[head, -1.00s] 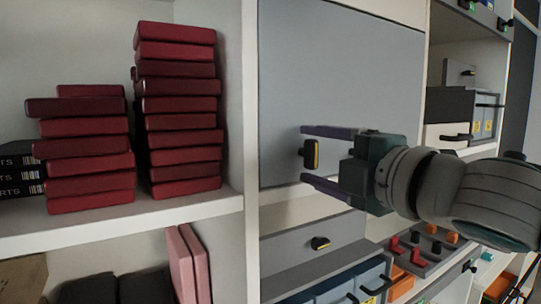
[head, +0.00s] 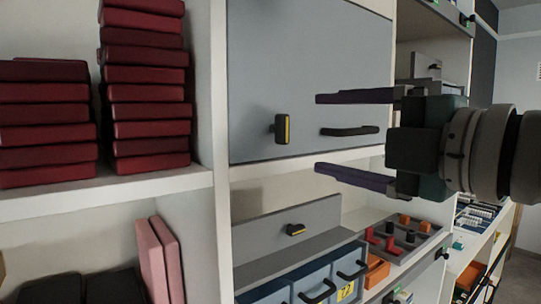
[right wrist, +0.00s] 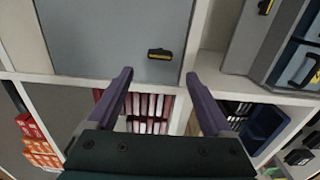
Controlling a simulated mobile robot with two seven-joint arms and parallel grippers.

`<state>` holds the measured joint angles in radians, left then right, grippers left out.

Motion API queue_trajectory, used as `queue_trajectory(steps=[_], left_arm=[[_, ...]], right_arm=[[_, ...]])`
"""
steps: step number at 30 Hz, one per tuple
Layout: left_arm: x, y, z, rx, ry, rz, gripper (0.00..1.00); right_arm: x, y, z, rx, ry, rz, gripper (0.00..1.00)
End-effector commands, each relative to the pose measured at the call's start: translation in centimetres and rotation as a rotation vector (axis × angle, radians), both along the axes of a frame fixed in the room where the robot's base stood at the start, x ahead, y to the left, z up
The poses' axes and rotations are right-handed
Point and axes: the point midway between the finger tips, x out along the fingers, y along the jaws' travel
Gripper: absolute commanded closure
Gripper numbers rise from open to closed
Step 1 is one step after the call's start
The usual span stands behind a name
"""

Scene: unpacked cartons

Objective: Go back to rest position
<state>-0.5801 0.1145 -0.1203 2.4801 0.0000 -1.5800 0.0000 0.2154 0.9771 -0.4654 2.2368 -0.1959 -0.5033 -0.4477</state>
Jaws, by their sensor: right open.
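My right gripper (head: 355,135) is open and empty in the head view, its two purple fingers apart and pointing left, in front of a grey cabinet panel (head: 300,60). The panel has a black handle with a yellow strip (head: 282,129) and a dark bar handle (head: 350,131) near its lower edge. The gripper also shows in the right wrist view (right wrist: 158,88), fingers spread with nothing between them; the yellow-striped handle (right wrist: 160,54) shows beyond the fingertips. My left gripper is not in view.
Dark red box stacks (head: 148,90) stand on the white shelf (head: 110,197) at left. Below the panel are a grey drawer front (head: 290,236) and blue bins (head: 315,285). A grey tray (head: 405,245) with red, black and orange pieces is at right.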

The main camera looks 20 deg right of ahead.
Motion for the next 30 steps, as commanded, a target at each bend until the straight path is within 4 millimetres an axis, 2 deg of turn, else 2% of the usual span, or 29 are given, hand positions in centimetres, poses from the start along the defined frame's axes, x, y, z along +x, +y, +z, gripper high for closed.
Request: queue_trajectory(steps=[1,6,15,17,19,20,23,26,27,30], left_arm=[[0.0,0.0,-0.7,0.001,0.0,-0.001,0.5],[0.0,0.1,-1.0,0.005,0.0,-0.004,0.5],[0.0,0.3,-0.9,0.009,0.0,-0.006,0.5],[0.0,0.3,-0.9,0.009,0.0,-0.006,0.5],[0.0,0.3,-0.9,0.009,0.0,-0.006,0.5],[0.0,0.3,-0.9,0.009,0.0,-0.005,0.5],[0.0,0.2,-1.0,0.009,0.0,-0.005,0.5],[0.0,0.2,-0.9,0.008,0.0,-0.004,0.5],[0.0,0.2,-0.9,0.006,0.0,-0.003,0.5],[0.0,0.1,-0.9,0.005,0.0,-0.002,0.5]], right_arm=[[-0.5,-0.2,-0.4,-0.002,0.002,0.001,0.15],[-1.4,-0.4,-0.1,-0.002,0.0,0.002,0.15],[-1.4,-0.4,0.0,0.002,0.002,0.001,0.15],[-1.5,-0.4,-0.3,0.019,0.016,-0.008,0.15],[-1.6,-0.6,-1.5,0.08,0.065,-0.043,0.15],[-1.7,-0.7,-2.4,0.122,0.101,-0.068,0.15],[-3.0,-1.5,-7.1,0.326,0.289,-0.209,0.15],[-6.4,-2.3,-13.6,0.572,0.55,-0.422,0.15],[-8.2,-2.6,-16.0,0.656,0.65,-0.511,0.15],[-12.8,-2.6,-20.7,0.813,0.86,-0.704,0.15]])
